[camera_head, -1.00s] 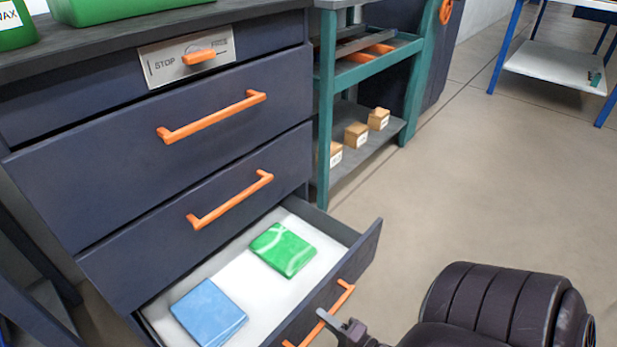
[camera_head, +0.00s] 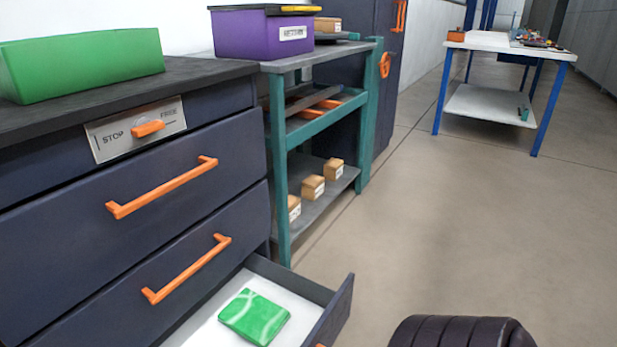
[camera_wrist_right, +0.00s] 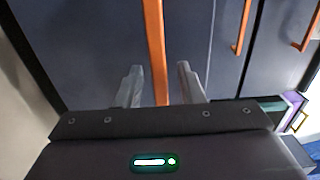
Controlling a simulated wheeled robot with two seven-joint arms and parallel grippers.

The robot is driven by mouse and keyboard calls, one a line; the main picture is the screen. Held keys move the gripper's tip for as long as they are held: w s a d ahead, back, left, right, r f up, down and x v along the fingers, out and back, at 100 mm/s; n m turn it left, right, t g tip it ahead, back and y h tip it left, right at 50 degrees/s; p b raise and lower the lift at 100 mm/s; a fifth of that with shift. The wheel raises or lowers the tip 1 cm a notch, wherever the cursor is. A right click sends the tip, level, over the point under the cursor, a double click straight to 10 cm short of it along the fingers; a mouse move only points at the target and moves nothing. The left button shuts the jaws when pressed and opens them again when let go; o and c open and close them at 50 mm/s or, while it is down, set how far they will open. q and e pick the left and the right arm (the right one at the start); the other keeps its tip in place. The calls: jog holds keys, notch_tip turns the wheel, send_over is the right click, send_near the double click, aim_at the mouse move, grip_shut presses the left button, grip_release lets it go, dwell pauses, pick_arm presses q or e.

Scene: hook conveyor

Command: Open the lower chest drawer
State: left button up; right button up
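The lower chest drawer (camera_head: 338,309) is pulled out of the dark chest (camera_head: 60,230), with its white inside showing. A green packet (camera_head: 254,316) lies in it. Only a bit of its orange handle shows at the bottom edge of the head view. In the right wrist view, my right gripper (camera_wrist_right: 160,84) has its two fingers apart, with an orange handle (camera_wrist_right: 155,45) running up between or just beyond them. I cannot tell whether they touch it. Neither gripper shows in the head view.
Two closed drawers with orange handles (camera_head: 165,188) (camera_head: 188,268) sit above. The STOP/FREE panel (camera_head: 110,143) is above them. A green box (camera_head: 80,65) stands on the chest. A teal rack (camera_head: 280,170) stands beside it.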

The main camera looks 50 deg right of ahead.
jog(key=s+p, duration=0.1)
jog(key=s, duration=0.6)
jog(key=shift+s+d+p, duration=0.3)
jog(key=shift+s, duration=0.1)
